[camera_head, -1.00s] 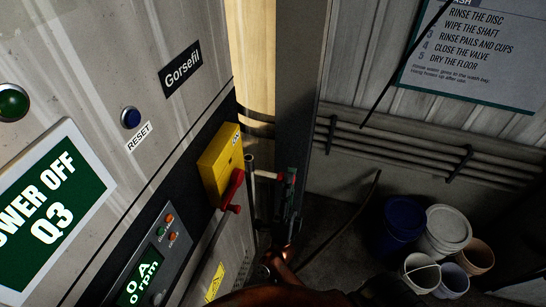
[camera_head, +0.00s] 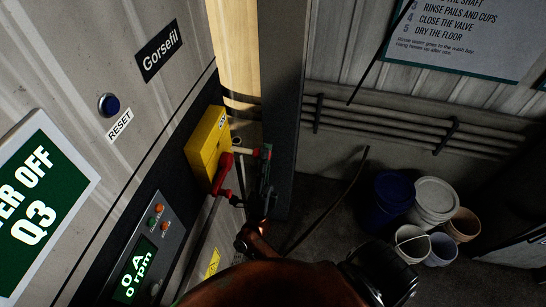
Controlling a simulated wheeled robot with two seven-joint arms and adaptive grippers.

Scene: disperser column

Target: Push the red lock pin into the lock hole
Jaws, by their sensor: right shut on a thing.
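My right gripper (camera_head: 265,157) is at the centre, right of a yellow switch box (camera_head: 207,141), its arm coming up from the bottom. It is shut on a small pin (camera_head: 245,151), whose pale shaft points left towards the box; red shows at its end between the fingers. The shaft's tip is close to the box's right side, and I cannot tell whether it touches or enters anything. A red handle (camera_head: 223,171) hangs on the box's front, just below and left of the shaft. The lock hole cannot be made out. My left gripper is not in view.
A dark post (camera_head: 283,95) stands close behind my gripper. Several pails, including a blue one (camera_head: 391,205), stand on the floor at right.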

